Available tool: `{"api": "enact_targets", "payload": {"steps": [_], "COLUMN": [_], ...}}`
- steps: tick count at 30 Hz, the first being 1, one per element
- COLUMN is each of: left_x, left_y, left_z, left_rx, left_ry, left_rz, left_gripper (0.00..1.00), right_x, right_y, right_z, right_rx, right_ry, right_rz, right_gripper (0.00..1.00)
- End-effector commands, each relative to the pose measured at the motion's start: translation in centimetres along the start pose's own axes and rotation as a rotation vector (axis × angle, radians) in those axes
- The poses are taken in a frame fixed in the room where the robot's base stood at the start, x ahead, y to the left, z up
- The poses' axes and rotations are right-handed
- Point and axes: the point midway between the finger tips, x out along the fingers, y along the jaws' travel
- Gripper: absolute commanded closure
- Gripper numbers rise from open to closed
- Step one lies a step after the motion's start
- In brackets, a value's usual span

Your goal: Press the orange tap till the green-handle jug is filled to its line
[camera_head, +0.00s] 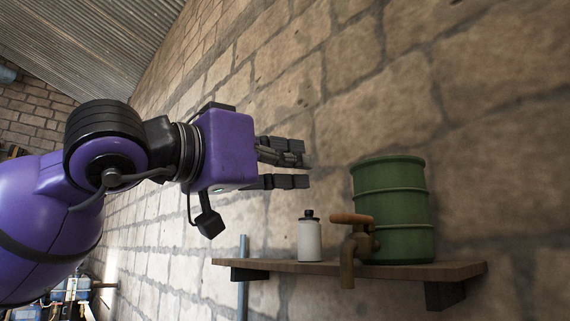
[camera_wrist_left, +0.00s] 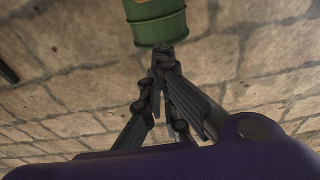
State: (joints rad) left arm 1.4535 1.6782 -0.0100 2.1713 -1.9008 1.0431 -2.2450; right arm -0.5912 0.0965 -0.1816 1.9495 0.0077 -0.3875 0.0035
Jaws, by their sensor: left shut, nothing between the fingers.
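The tap (camera_head: 357,248) has an orange-brown lever handle (camera_head: 350,218) and a brown spout. It is on the front of a green ribbed barrel (camera_head: 395,205) on a wall shelf. My left gripper (camera_head: 302,165) comes in from the left, above and left of the tap, apart from it. Its fingers are shut and hold nothing. In the left wrist view the fingertips (camera_wrist_left: 163,55) meet in front of the lower part of the barrel (camera_wrist_left: 157,28). The tap does not show there. No green-handle jug is visible in either view. My right gripper is out of view.
The wooden shelf (camera_head: 285,266) is fixed to a stone block wall (camera_head: 490,130) with dark brackets. A white bottle with a black cap (camera_head: 310,240) stands on the shelf left of the tap. The air between my left gripper and the shelf looks clear.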

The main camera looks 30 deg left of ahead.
Motion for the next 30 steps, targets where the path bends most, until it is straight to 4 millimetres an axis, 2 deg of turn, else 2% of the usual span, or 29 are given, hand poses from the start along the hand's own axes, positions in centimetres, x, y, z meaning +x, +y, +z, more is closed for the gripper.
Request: {"api": "enact_targets", "payload": {"steps": [2, 5, 8, 12, 15, 30], "left_x": [-0.8, -1.8, -2.5, -2.9, -3.0, -3.0], "left_y": [-0.2, -0.2, -0.1, 0.1, 0.1, 0.1], "left_z": [0.5, 0.2, -0.1, -0.4, -0.6, -0.6], "left_rx": [-0.002, -0.002, 0.000, 0.000, 0.001, 0.001], "left_ry": [-0.009, -0.008, -0.006, -0.003, -0.002, -0.001], "left_rz": [-0.003, -0.002, -0.001, 0.002, 0.002, 0.002], "left_gripper": [1.00, 1.00, 1.00, 1.00, 1.00, 1.00], "right_x": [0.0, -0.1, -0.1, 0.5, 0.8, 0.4], "right_y": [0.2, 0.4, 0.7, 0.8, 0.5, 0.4], "right_z": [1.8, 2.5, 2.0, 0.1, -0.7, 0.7], "right_rx": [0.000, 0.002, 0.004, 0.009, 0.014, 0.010], "right_ry": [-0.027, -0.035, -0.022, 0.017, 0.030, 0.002], "right_rz": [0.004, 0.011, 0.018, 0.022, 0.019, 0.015], "right_gripper": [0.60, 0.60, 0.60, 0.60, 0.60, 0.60]}}
